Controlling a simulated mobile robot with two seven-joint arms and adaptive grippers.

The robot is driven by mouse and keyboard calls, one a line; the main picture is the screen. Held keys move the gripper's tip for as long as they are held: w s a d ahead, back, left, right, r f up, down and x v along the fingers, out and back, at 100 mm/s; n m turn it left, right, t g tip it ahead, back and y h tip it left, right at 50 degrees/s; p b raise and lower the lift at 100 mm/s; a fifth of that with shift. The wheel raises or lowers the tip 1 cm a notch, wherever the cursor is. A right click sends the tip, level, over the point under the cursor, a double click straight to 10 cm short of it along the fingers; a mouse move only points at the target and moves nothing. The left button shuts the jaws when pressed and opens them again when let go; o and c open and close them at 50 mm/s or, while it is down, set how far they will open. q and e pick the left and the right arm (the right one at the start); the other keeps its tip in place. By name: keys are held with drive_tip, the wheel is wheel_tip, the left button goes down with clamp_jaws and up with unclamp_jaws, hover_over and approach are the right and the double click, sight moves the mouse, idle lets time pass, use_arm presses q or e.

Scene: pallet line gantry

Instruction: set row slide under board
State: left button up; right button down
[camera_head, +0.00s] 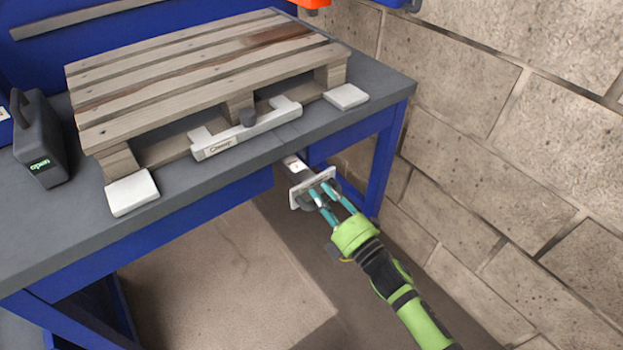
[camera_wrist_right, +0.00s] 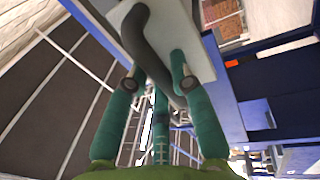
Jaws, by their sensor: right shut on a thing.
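A wooden pallet (camera_head: 190,75) rests on the grey workbench (camera_head: 230,165) in the head view. A white slide bar (camera_head: 245,133) with a dark knob lies along its front edge. White pads (camera_head: 131,193) sit at the pallet's front corners. My right gripper (camera_head: 322,191) is below the bench's front edge, shut on the dark curved handle of a white plate (camera_head: 296,199). A pale bar runs from this plate to the bench edge; I cannot tell whether it touches. In the right wrist view, the handle (camera_wrist_right: 150,55) is between my teal fingers (camera_wrist_right: 160,85). My left gripper is out of view.
A dark box (camera_head: 40,140) with a lit green "open" display stands at the bench's left. A block wall (camera_head: 490,140) rises close on the right. The bench's blue leg (camera_head: 384,160) is just right of my right gripper. Floor is clear below.

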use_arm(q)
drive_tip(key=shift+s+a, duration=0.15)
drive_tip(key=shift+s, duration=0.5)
use_arm(e)
drive_tip(key=v, duration=0.3)
drive_tip(key=shift+d+r, duration=0.1)
drive_tip(key=shift+r, duration=0.1)
drive_tip(key=c, duration=1)
unclamp_jaws()
drive_tip(key=shift+c, duration=0.2)
drive_tip(key=shift+s, duration=0.1)
drive_tip(key=v, duration=1.2)
